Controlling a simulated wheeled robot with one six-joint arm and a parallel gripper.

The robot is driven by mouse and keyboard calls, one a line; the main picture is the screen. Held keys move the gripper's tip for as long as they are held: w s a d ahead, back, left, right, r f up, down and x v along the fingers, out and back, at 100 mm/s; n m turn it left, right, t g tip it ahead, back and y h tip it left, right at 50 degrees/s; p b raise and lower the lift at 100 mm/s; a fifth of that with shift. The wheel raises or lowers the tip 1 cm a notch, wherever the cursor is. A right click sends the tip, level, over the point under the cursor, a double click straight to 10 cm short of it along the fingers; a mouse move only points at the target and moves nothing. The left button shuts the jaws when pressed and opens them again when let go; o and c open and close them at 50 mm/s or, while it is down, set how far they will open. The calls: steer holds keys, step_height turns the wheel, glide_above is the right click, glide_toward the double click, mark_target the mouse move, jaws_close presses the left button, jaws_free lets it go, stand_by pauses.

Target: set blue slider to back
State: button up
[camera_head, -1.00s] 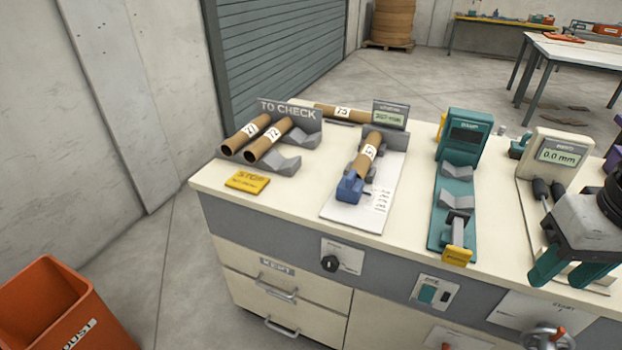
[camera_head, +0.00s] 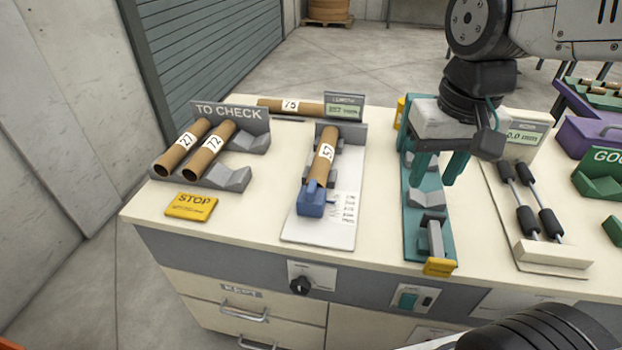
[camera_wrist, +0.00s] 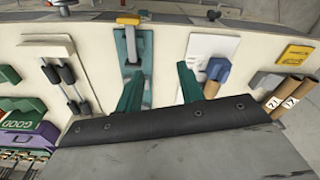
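The blue slider (camera_head: 311,203) sits at the front end of the white length gauge (camera_head: 327,238), touching or very near the front end of a cardboard tube (camera_head: 322,156) marked 57. The tube lies in grey rests on the gauge. In the wrist view the blue slider (camera_wrist: 217,70) shows just beyond one finger. My gripper (camera_head: 430,172) hangs over the teal fixture to the right of the gauge. Its two teal fingers are apart with nothing seen between them; they also show in the wrist view (camera_wrist: 158,85).
A TO CHECK rack (camera_head: 233,116) holds tubes 27 and 72, with a yellow STOP plate (camera_head: 191,206) in front. Tube 75 (camera_head: 290,106) lies behind. The teal fixture (camera_head: 412,226) has a yellow-ended slide. A roller device (camera_head: 540,252) and green GOOD rack (camera_head: 600,178) stand right.

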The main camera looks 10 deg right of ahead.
steer(key=w+a+f+m, duration=0.25)
steer(key=w+a, duration=0.45)
steer(key=w, duration=0.4)
steer(key=g, duration=0.1)
glide_above(311, 185)
steer(key=shift+m, duration=0.25)
steer(key=f, duration=0.6)
steer(key=shift+s+d, duration=0.15)
steer(key=shift+d, duration=0.1)
steer(key=shift+a+f, duration=0.15)
steer(key=shift+a, duration=0.05)
steer(key=shift+w+f, duration=0.2)
steer(key=shift+f, duration=0.15)
step_height(311, 185, down, 7)
steer(key=shift+f, duration=0.1)
steer(key=shift+c, duration=0.4)
